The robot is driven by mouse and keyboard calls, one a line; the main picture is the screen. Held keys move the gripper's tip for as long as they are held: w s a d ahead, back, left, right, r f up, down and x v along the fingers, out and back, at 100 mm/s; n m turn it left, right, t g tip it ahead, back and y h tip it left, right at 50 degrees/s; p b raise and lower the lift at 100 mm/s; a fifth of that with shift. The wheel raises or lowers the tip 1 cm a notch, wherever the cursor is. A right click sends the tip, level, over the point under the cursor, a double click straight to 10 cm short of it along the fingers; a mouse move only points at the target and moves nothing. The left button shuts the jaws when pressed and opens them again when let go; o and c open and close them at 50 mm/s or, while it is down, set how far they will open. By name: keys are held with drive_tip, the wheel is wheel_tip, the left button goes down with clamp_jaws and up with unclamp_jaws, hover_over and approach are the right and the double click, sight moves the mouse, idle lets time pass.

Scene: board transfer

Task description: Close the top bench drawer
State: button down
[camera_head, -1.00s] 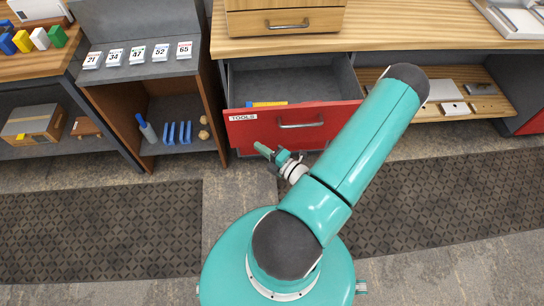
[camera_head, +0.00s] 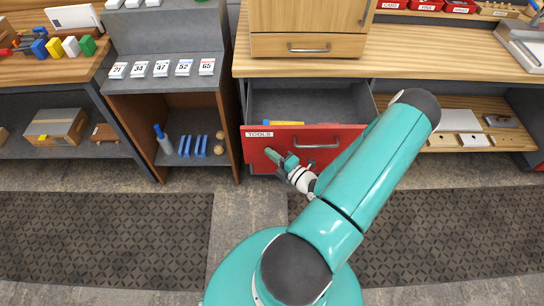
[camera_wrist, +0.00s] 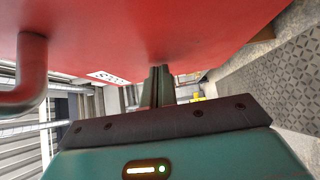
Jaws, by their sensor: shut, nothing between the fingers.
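The top bench drawer (camera_head: 262,144) has a red front labelled TOOLS and stands pulled out under the bench, its grey inside showing. Its metal handle (camera_head: 316,146) is on the front. A yellow and blue tool (camera_head: 281,123) lies inside behind the front. My gripper (camera_head: 271,153) is in front of the red panel, left of the handle and below the label. In the wrist view the shut fingers (camera_wrist: 157,84) point at the red panel (camera_wrist: 130,35), very close to it; I cannot tell whether they touch. The handle (camera_wrist: 25,80) shows at the left there.
The wooden bench top (camera_head: 420,62) carries a wooden drawer box (camera_head: 290,46). A shelf unit (camera_head: 150,85) with number cards stands at the left. An open shelf (camera_head: 445,141) with several items is at the right. Dark mats lie on the floor.

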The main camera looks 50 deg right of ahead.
drive_tip(key=w+d, duration=0.5)
drive_tip(key=d, duration=0.1)
drive_tip(key=w+d, duration=0.6)
drive_tip(key=d, duration=0.1)
drive_tip(key=w+d, duration=0.6)
drive_tip(key=shift+w+d, duration=0.1)
drive_tip(key=shift+d, duration=0.2)
drive_tip(key=shift+w+d+r, duration=0.2)
drive_tip(key=shift+w+d, duration=0.05)
drive_tip(key=shift+d, duration=0.05)
drive_tip(key=shift+a, duration=0.1)
drive_tip(key=shift+s+a+f, duration=0.25)
drive_tip(key=shift+s+a, duration=0.05)
drive_tip(key=shift+a, duration=0.25)
drive_tip(key=shift+s+a+r, duration=0.15)
drive_tip(key=shift+s+a, duration=0.45)
drive_tip(key=shift+s, duration=0.15)
drive_tip(key=shift+s+a, duration=0.4)
drive_tip(key=shift+a, duration=0.1)
drive_tip(key=s, duration=1)
drive_tip(key=shift+s+a, duration=0.15)
drive_tip(key=shift+a, duration=0.25)
